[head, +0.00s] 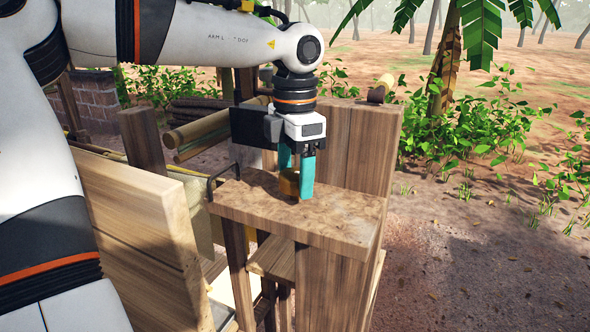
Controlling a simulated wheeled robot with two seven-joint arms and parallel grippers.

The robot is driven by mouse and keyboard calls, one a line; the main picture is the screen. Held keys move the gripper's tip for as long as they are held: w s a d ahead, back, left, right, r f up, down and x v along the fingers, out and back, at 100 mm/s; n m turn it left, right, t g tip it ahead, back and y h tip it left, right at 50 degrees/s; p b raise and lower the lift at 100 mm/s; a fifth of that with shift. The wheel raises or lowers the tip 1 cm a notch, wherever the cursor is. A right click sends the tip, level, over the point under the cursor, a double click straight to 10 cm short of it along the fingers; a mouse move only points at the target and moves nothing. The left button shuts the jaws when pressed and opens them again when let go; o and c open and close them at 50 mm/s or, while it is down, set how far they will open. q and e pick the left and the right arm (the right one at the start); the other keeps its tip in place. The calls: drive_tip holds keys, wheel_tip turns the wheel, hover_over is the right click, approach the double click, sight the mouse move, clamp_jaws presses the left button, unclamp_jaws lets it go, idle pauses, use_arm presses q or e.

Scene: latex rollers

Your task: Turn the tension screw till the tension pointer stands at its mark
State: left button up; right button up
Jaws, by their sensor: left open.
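My left gripper (295,188) points straight down over a wooden ledge (335,215), its teal fingers just above or at the wood. It is open. My right gripper is out of view.
A dark metal handle (213,183) stands at the ledge's left end. An upright plank wall (375,150) rises behind the ledge. A slanted wooden panel (150,220) stands at left. Bare ground lies free at right, with a palm trunk (447,65) behind.

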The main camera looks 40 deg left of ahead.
sight(295, 172)
use_arm(q)
wheel_tip(295, 172, up, 12)
idle(0.5)
